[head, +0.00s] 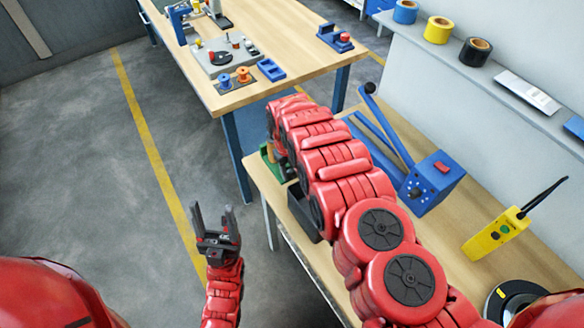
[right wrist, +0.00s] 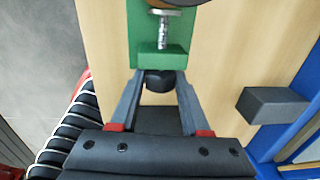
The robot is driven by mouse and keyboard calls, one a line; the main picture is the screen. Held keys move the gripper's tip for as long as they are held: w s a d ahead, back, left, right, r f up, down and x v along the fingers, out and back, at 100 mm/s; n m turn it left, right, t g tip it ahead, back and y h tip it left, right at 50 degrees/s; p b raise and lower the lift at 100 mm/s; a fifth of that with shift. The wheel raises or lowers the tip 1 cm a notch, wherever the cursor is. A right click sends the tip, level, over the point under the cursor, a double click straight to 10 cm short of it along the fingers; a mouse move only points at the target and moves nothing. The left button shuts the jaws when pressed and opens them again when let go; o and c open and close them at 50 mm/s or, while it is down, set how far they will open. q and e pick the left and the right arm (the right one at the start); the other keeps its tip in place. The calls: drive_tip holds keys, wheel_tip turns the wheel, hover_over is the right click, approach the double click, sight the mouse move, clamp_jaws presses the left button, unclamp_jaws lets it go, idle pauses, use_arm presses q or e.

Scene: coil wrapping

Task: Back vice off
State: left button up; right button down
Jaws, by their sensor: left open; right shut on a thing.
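The green vice (right wrist: 160,62) is at the top of the right wrist view, with a bright threaded screw (right wrist: 162,30) running into its end block. A dark round knob (right wrist: 158,80) is on the near side of that block. My right gripper (right wrist: 158,84) is shut on the knob, one finger on each side. In the head view, part of the green vice (head: 271,160) shows at the bench's left edge, and my right arm hides the rest and the right gripper. My left gripper (head: 215,218) is open and empty above the floor.
A blue lever device (head: 430,182) with a long handle stands on the near bench (head: 470,205), right of my right arm. A yellow handheld unit (head: 497,232) is further right. A dark bin (head: 302,212) is beside the arm. The far table (head: 290,35) holds several small parts.

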drive_tip(key=shift+s+a+f+t+h+p, duration=0.15)
drive_tip(key=shift+s+a+t+h+p, duration=0.15)
drive_tip(key=shift+a+p, duration=0.05)
drive_tip(key=shift+w+d+h, duration=0.1)
drive_tip(key=shift+d+h, duration=0.05)
drive_tip(key=shift+h, duration=0.15)
drive_tip(key=shift+c, duration=1.8)
unclamp_jaws()
drive_tip(key=shift+w, duration=0.1)
drive_tip(key=b+v, duration=0.4)
drive_tip(key=v, duration=1.3)
drive_tip(key=shift+s+r, duration=0.3)
